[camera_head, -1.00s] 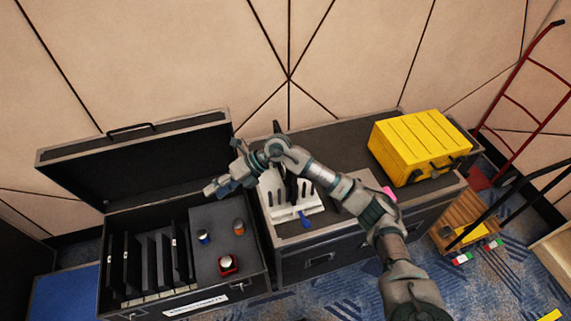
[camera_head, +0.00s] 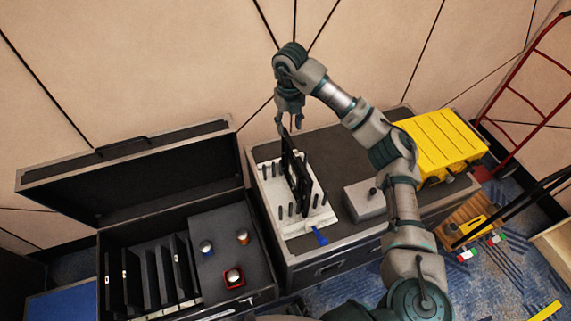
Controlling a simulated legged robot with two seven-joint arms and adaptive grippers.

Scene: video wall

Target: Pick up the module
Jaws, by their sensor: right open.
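A black flat module (camera_head: 296,178) stands upright in a white rack (camera_head: 270,208) with several black pegs, on top of the dark case in the middle. My right gripper (camera_head: 289,128) points down at the module's top end, with its fingers apart. Whether the fingertips touch the module or sit just above it I cannot tell. More dark panels (camera_head: 150,268) stand upright in slots in the open case at the left. My left gripper is not seen.
The open case's lid (camera_head: 130,165) stands up at the left. A grey box (camera_head: 366,200) and a yellow case (camera_head: 440,142) sit right of the rack. Small items, including a red-based one (camera_head: 234,277), lie on the open case's panel. The wall is close behind.

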